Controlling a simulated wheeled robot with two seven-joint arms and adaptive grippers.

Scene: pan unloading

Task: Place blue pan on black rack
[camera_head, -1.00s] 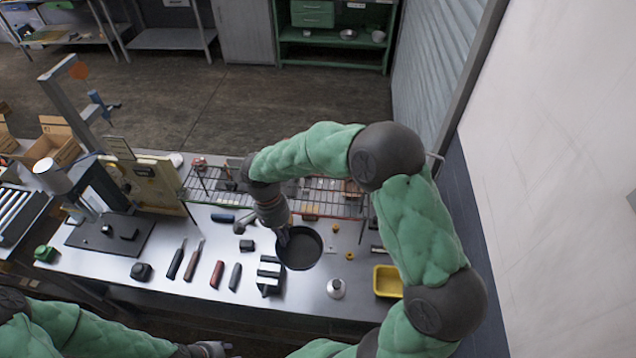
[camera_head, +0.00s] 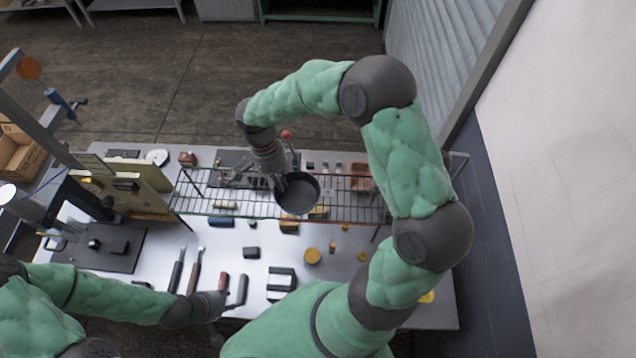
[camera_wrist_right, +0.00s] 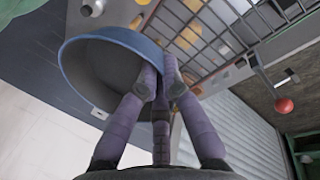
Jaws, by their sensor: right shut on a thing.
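The pan (camera_head: 297,196) is dark inside in the head view, and its blue rim and wall show in the right wrist view (camera_wrist_right: 75,60). The rack also shows in the right wrist view (camera_wrist_right: 222,35). I cannot tell whether the pan touches the rack's bars. My left gripper (camera_head: 220,305) is low at the table's front edge, close to the hand tools; its fingers are too small to read.
Several hand tools (camera_head: 194,272) lie on the table left of a black-and-silver block (camera_head: 281,282). A yellow round piece (camera_head: 312,256) lies on the table below the rack. A tan board (camera_head: 137,186) stands at the rack's left end. Small items lie under and behind the rack.

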